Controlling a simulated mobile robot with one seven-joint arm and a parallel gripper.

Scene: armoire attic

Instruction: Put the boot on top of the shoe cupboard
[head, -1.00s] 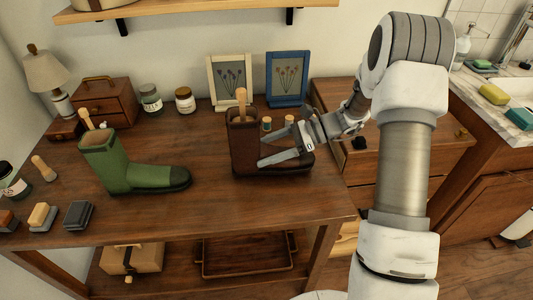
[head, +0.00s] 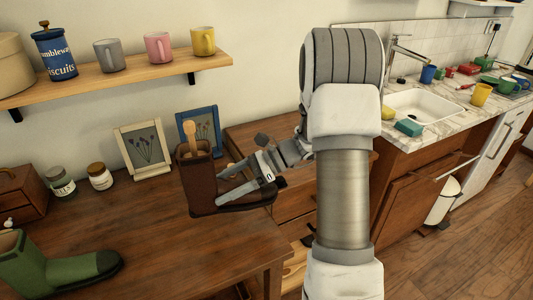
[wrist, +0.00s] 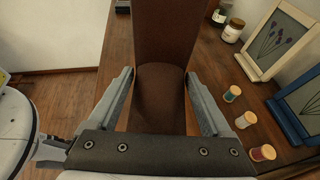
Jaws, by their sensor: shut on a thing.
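A brown boot (head: 197,180) with a wooden handle (head: 190,138) sticking out of its top is in my gripper (head: 228,192). The boot is upright, its toe to the right, and seems to hang a little above the table. In the wrist view the boot (wrist: 161,90) stands between my two fingers, which close on the sides of its foot. A wooden cabinet with drawers (head: 255,133), possibly the shoe cupboard, stands beyond the table's right end, partly hidden by the boot and my arm.
A green boot (head: 45,268) stands on the wooden table (head: 165,235). Jars (head: 100,177) and picture frames (head: 145,150) stand along its back. Spools (wrist: 246,119) lie near my gripper. A shelf with mugs (head: 158,47) hangs above. A sink counter (head: 440,108) is at the right.

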